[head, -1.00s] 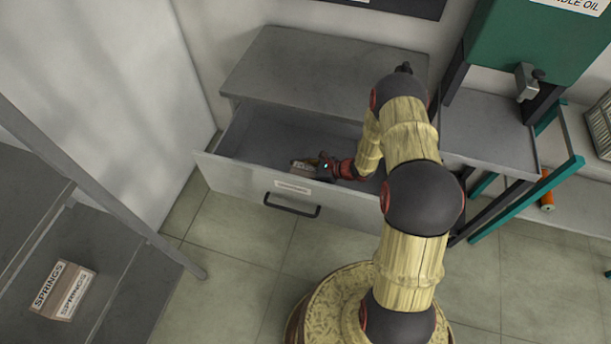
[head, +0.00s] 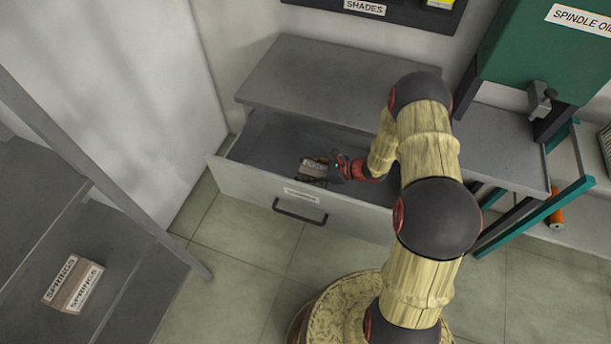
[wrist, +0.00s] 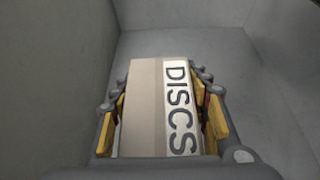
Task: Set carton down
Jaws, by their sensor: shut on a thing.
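The carton (head: 313,168) is a small tan box with a white label. In the wrist view the carton (wrist: 143,110) fills the space between the fingers, and its label reads DISCS. My gripper (head: 334,170) is shut on the carton, with yellow pads on both sides of it in the wrist view (wrist: 163,115). The carton is inside the open grey drawer (head: 250,192), near its front panel. I cannot tell whether its underside touches the drawer floor.
A second carton (head: 73,284), labelled SPRINGS, sits on the dark shelf (head: 120,255) at left. The drawer's left part is empty. The cabinet top (head: 330,80) is bare. A green SPINDLE OIL tank (head: 545,50) and teal-legged bench (head: 525,215) stand at right.

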